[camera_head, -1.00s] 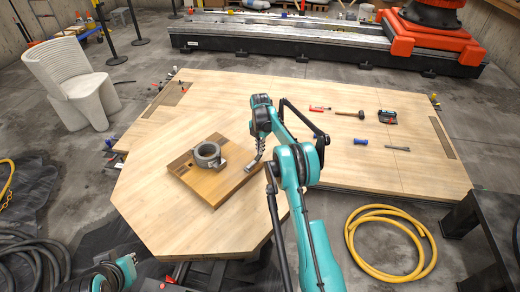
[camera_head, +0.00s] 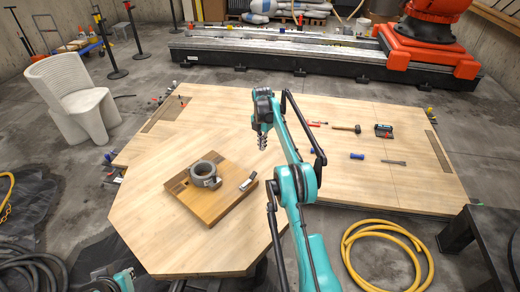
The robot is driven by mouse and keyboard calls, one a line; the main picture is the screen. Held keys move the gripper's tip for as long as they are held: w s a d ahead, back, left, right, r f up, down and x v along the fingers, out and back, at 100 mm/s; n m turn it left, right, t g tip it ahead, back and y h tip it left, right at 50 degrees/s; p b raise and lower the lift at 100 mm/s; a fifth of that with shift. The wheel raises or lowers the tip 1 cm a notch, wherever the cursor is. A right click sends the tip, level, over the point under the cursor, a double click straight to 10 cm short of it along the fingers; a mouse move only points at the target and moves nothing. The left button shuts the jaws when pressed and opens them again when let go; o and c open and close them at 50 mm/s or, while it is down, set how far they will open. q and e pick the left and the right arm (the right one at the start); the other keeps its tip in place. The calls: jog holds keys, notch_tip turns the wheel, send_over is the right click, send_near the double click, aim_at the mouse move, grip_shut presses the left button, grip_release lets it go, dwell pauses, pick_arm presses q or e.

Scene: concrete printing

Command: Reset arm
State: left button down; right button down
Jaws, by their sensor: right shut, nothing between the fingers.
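My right gripper (camera_head: 262,143) is shut and empty. It points down over the wooden worktop, beyond the brown board as seen from the head. On the board (camera_head: 208,208) stands a dark grey ring-shaped part (camera_head: 204,169). A small silver-grey piece (camera_head: 248,181) lies near the board's right corner, apart from the gripper. My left gripper (camera_head: 125,275) shows only partly at the bottom left, low and near the front of the worktop; its fingers are too small and cut off to judge.
The wooden worktop (camera_head: 160,225) holds a hammer (camera_head: 346,128), a small black case (camera_head: 383,130) and a blue-handled tool (camera_head: 357,156) at the right. A yellow hose (camera_head: 350,255) lies on the floor at the right. A ribbed white chair (camera_head: 75,95) stands at the left.

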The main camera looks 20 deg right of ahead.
dwell(0.4)
jog(key=s+a+r+m+t+b, duration=0.1)
jog(key=s+a+r+m, duration=0.15)
jog(key=r, duration=0.35)
jog(key=s+a+r+m+t+b, duration=0.1)
jog(key=s+a+r+m, duration=0.15)
jog(key=r, duration=0.25)
jog(key=s+a+r+m+t+b, duration=0.1)
jog(key=s+a+r+m, duration=0.5)
jog(key=s, duration=0.4)
jog(key=s+a+m+t+b, duration=0.1)
jog(key=s+a+m, duration=0.15)
jog(key=s, duration=0.45)
jog(key=s+a+m+t, duration=0.1)
jog(key=s+m, duration=0.2)
jog(key=s, duration=0.3)
jog(key=s+a+f+m+t+b, duration=0.1)
jog(key=s+a+f+m+t, duration=0.1)
jog(key=s+f+m, duration=0.5)
jog(key=s+a+f, duration=0.1)
jog(key=s+f, duration=0.2)
jog(key=s, duration=0.4)
jog(key=shift+f+b, duration=0.3)
jog(key=shift+b, duration=0.05)
jog(key=shift+s+a, duration=0.1)
